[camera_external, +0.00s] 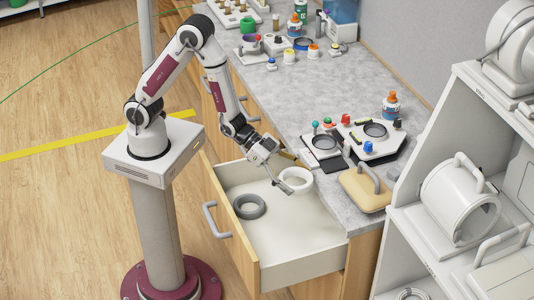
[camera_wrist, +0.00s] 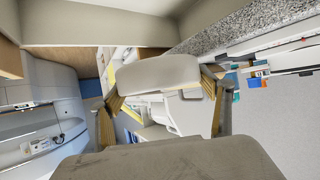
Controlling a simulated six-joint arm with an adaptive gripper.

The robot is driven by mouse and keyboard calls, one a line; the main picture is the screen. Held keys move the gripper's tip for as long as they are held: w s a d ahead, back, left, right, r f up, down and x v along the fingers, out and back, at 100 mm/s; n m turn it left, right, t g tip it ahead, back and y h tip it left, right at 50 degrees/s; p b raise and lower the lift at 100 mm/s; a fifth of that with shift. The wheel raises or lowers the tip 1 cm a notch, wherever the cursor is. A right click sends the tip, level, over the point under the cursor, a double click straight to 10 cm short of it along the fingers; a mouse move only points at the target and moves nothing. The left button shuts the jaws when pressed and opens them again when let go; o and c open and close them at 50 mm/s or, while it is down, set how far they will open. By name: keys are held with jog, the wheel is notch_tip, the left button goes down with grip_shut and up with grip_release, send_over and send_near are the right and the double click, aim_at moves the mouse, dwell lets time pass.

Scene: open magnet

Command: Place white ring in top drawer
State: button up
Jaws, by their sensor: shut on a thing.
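The white ring (camera_external: 299,180) is in my gripper (camera_external: 283,184), over the back right part of the open top drawer (camera_external: 295,232). My gripper is shut on the ring. In the wrist view a pale curved part of the ring (camera_wrist: 158,74) shows between the two fingers of my gripper (camera_wrist: 165,92). I cannot tell whether the ring touches the drawer floor. A dark grey ring (camera_external: 249,206) lies flat in the drawer, left of the white ring.
The grey countertop (camera_external: 285,95) borders the drawer at the back. On it are a wooden block with a grey handle (camera_external: 364,188) and a panel with round dials and coloured knobs (camera_external: 375,135). White shelves (camera_external: 415,245) stand at the right. The drawer's front floor is clear.

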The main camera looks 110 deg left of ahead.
jog(key=d+f+m+g+h, duration=0.2)
jog(key=d+f+m+h, duration=0.2)
jog(key=f, duration=0.6)
jog(key=shift+w+d+m+h, duration=0.3)
jog(key=shift+m+h, duration=0.7)
jog(key=s+d+m+g+h, duration=0.1)
jog(key=d+f+m+g, duration=0.1)
jog(key=s+d+f+m+g+h, duration=0.1)
jog(key=shift+s+d+f+m+h, duration=0.25)
jog(key=shift+s+d+m+h, duration=0.05)
jog(key=shift+s+d, duration=0.1)
jog(key=shift+s+d+f+m+g+h, duration=0.2)
jog(key=shift+s+d+m+g+h, duration=0.15)
jog(key=shift+s, duration=0.2)
send_over(274, 250)
jog(key=shift+f, duration=2.95)
jog(key=shift+f, duration=2.1)
